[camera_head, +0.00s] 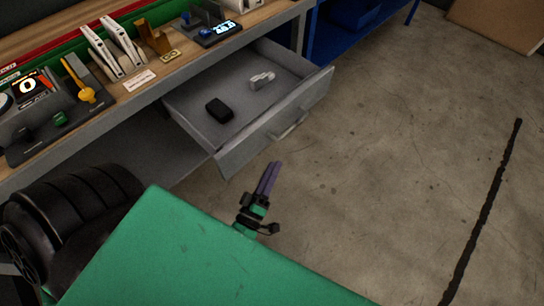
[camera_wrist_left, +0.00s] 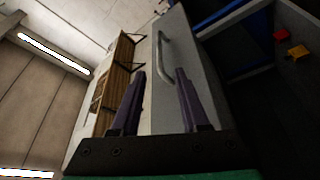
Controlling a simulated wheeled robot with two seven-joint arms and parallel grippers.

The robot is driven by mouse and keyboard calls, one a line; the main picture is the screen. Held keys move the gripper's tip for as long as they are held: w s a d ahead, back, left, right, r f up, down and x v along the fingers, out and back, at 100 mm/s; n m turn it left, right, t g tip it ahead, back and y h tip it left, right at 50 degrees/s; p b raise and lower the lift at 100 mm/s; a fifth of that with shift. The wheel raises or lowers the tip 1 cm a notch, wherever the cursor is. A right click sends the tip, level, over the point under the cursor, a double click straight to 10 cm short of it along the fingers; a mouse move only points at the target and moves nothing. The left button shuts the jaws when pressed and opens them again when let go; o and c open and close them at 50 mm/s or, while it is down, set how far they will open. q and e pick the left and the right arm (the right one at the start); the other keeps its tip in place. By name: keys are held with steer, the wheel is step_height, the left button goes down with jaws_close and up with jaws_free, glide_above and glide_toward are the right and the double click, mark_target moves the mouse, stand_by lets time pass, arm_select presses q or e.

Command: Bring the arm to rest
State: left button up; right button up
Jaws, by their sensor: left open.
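My left gripper (camera_head: 268,180) has purple fingers and shows in the head view in front of the open drawer, beyond the edge of my green body. In the left wrist view the two fingers of my left gripper (camera_wrist_left: 160,95) stand apart with nothing between them. The grey drawer front with its handle (camera_wrist_left: 163,50) lies ahead of them, apart from the fingertips. My right gripper is not in either view.
The grey drawer (camera_head: 230,164) is pulled out and holds a black object (camera_head: 219,110) and a pale object (camera_head: 262,80). The workbench (camera_head: 165,77) above carries several tools. Bare concrete floor (camera_head: 400,130) lies to the right.

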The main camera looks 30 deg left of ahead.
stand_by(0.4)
arm_select(q)
steer(key=s+f+m+g+h, duration=0.1)
steer(key=s+f+m+g, duration=0.15)
steer(key=f, duration=0.55)
steer(key=s+a+f+m+g+h, duration=0.1)
steer(key=f+m+g, duration=0.3)
steer(key=f, duration=0.4)
steer(key=s+f+m+g+h, duration=0.2)
steer(key=f+m+g, duration=0.15)
steer(key=f, duration=0.45)
steer(key=s+a+f+m+g+y, duration=0.1)
steer(key=s+a+f+g, duration=0.2)
steer(key=s, duration=0.3)
steer(key=s+a+f+m+g+y, duration=0.1)
steer(key=s+a+f+m+g, duration=0.1)
steer(key=s+f, duration=0.4)
steer(key=s+a+f+m+g+y, duration=0.1)
steer(key=s+a+f+g, duration=0.3)
steer(key=s, duration=0.1)
steer(key=shift+s+a+f+m, duration=0.2)
steer(key=shift+s+a+m, duration=0.15)
steer(key=shift+s+m, duration=0.05)
